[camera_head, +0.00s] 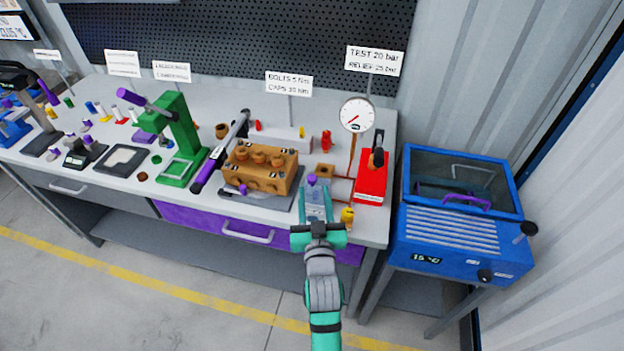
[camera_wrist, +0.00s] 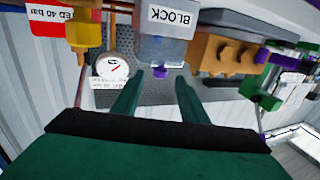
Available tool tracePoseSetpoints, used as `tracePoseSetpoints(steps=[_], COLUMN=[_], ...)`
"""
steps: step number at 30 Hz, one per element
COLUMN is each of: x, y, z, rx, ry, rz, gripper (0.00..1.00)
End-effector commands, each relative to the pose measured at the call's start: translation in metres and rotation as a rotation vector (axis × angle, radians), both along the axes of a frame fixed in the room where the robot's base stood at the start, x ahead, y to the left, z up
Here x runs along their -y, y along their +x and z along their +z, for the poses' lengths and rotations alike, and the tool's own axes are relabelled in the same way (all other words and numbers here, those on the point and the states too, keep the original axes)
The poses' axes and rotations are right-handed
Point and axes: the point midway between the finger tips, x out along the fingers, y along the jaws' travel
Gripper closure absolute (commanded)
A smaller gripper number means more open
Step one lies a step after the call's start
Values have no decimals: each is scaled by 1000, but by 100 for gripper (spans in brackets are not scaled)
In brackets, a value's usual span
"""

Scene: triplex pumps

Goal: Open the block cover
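The block cover (camera_head: 318,202) is a small pale, see-through box with a purple knob (camera_head: 312,180) on top, at the bench's front right. In the wrist view, which is upside down, the cover (camera_wrist: 163,50) shows a BLOCK label and its purple knob (camera_wrist: 160,72). My gripper (camera_head: 319,226) is at the front of the cover in the head view. In the wrist view my gripper (camera_wrist: 158,88) has its two green fingers apart, with nothing between them. The knob appears just beyond the fingertips, in line with the gap. I see no contact.
A brown pump block (camera_head: 260,168) stands left of the cover. A yellow fitting (camera_head: 347,216), a pressure gauge (camera_head: 357,115) on a copper pipe and a red box (camera_head: 371,180) stand close on the right. A blue glass-lidded machine (camera_head: 460,220) is farther right.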

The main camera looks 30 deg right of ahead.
Motion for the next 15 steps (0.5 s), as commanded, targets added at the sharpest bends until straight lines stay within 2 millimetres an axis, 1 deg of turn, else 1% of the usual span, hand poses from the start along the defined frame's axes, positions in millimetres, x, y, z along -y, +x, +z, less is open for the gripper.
tracePoseSetpoints(steps=[1,3,7,12,15], x=[4,9,18,26,28], y=[8,18,35,49,53], z=[1,1,1,1,0], rx=[3,2,1,2,1], ry=[2,0,0,1,0], rz=[0,0,0,0,0], gripper=[60,60,60,60,60])
